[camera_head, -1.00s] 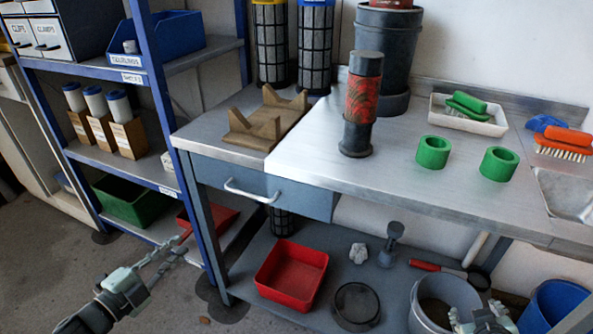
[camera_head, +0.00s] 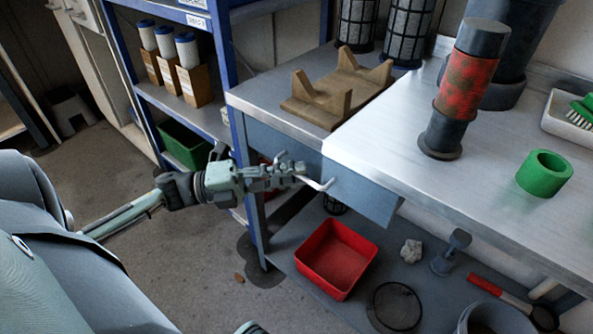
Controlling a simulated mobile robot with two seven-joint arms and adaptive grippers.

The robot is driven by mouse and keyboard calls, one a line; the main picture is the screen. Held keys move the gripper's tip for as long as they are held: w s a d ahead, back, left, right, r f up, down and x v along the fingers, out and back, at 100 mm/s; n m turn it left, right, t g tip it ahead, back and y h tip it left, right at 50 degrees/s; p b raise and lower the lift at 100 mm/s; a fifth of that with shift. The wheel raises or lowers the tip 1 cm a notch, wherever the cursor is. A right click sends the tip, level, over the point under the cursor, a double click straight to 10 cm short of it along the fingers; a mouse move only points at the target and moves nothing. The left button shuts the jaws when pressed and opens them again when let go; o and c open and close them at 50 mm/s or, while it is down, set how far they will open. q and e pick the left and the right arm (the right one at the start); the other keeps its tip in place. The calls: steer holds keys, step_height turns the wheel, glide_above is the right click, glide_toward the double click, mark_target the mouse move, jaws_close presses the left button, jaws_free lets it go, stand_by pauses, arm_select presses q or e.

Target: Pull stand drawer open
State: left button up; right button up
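The stand drawer (camera_head: 361,196) has a blue-grey front under the left end of the metal worktop. Its front looks flush with the stand, so it appears closed. The pale bar handle (camera_head: 321,185) shows only at its right end; my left gripper hides the rest. My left gripper (camera_head: 296,172) reaches in from the left, with its fingers at the handle. They overlap the handle in the picture, but I cannot tell whether they are closed on it. My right gripper is not in view.
A wooden cradle (camera_head: 336,92) and a black-and-red cylinder (camera_head: 464,88) stand on the worktop. A red bin (camera_head: 336,258) sits on the lower shelf below the drawer. A blue shelf post (camera_head: 234,100) stands close left. The floor in front is mostly clear.

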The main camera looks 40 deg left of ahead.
arm_select(q)
steer(key=shift+w+d, duration=0.3)
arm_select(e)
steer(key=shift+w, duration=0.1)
arm_select(q)
jaws_close()
steer(key=shift+s, duration=0.15)
